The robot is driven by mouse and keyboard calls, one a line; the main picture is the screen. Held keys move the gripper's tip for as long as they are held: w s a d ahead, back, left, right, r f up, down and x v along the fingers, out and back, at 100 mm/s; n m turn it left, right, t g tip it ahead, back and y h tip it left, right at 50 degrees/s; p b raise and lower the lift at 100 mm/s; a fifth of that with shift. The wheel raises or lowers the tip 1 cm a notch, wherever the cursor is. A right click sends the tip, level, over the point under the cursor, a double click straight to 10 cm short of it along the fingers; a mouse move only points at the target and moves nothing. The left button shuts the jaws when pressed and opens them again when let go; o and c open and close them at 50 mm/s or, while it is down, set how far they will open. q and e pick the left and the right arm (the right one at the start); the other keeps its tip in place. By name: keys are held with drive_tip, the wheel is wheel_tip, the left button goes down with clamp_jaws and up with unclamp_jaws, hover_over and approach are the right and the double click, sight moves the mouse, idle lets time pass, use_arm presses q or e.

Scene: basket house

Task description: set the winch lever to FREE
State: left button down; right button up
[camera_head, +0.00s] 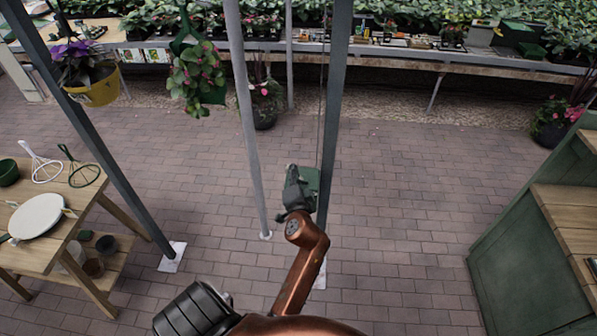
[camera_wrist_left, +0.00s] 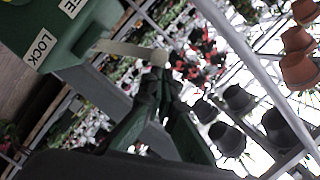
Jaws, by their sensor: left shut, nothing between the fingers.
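The green winch (camera_head: 312,182) is mounted on a grey post in the middle of the head view, partly hidden behind my left gripper (camera_head: 296,188). In the left wrist view the winch body (camera_wrist_left: 75,30) fills the upper left, with a white LOCK label (camera_wrist_left: 41,48) and a cut-off label ending in EE (camera_wrist_left: 72,6). A pale flat lever (camera_wrist_left: 125,49) sticks out from the winch to the right. My left gripper (camera_wrist_left: 158,82) is shut and empty, its fingertips close by the lever's outer end; whether they touch is unclear. My right gripper is not in view.
Slanted grey posts (camera_head: 252,120) stand beside my arm. Hanging flower baskets (camera_head: 200,80) are at the upper left. A wooden table (camera_head: 55,240) with a white disc stands at left, a green cabinet (camera_head: 530,250) at right. The brick floor (camera_head: 410,200) between is clear.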

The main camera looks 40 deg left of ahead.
use_arm(q)
drive_tip(key=shift+f, duration=0.1)
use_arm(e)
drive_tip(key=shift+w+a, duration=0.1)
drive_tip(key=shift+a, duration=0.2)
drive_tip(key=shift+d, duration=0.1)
use_arm(q)
wheel_tip(320, 180, up, 10)
idle(0.6)
idle(0.5)
